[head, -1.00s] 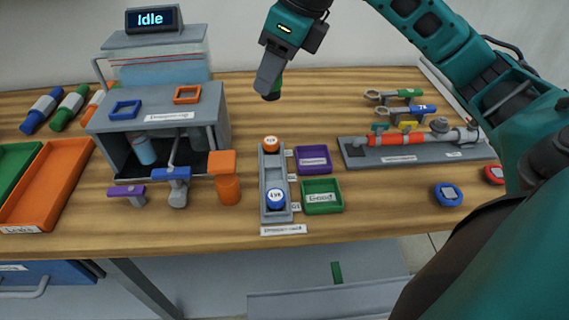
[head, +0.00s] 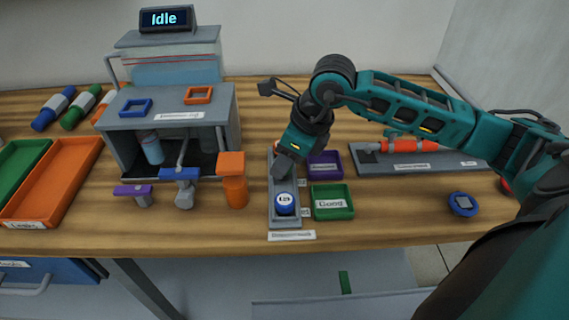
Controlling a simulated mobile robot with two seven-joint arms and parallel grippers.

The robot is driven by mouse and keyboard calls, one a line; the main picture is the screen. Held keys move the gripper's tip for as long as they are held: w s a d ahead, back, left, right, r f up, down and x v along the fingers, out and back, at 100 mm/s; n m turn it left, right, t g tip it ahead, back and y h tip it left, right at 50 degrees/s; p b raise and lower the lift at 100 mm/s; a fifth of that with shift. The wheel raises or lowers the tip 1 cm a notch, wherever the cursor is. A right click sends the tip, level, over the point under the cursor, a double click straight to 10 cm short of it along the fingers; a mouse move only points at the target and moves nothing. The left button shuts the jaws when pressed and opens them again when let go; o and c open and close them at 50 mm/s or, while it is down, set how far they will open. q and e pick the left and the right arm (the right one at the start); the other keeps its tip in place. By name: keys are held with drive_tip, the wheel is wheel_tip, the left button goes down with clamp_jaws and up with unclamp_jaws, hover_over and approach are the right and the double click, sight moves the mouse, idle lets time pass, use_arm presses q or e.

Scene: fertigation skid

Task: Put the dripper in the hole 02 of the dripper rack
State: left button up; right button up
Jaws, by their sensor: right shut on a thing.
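The grey dripper rack (head: 286,222) lies on the bench, running away from me. A blue-capped dripper (head: 285,203) sits in its near part. An orange dripper (head: 276,147) at its far end is mostly hidden behind my right gripper. I cannot tell whether that dripper touches the rack. My left gripper is not in view.
A purple tray (head: 325,164) and a green tray (head: 333,203) stand close right of the rack. An orange-topped post (head: 233,182) and the grey machine (head: 170,110) stand to the left. A pipe assembly (head: 410,147) lies at the right, partly behind my arm.

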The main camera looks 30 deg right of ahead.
drive_tip(key=shift+f, duration=0.75)
drive_tip(key=shift+f, duration=0.15)
drive_tip(key=o, duration=1)
drive_tip(key=shift+r, duration=0.3)
drive_tip(key=v, duration=1.1)
drive_tip(key=shift+s+r, duration=0.1)
drive_tip(key=shift+r, duration=0.25)
drive_tip(key=shift+s, duration=0.1)
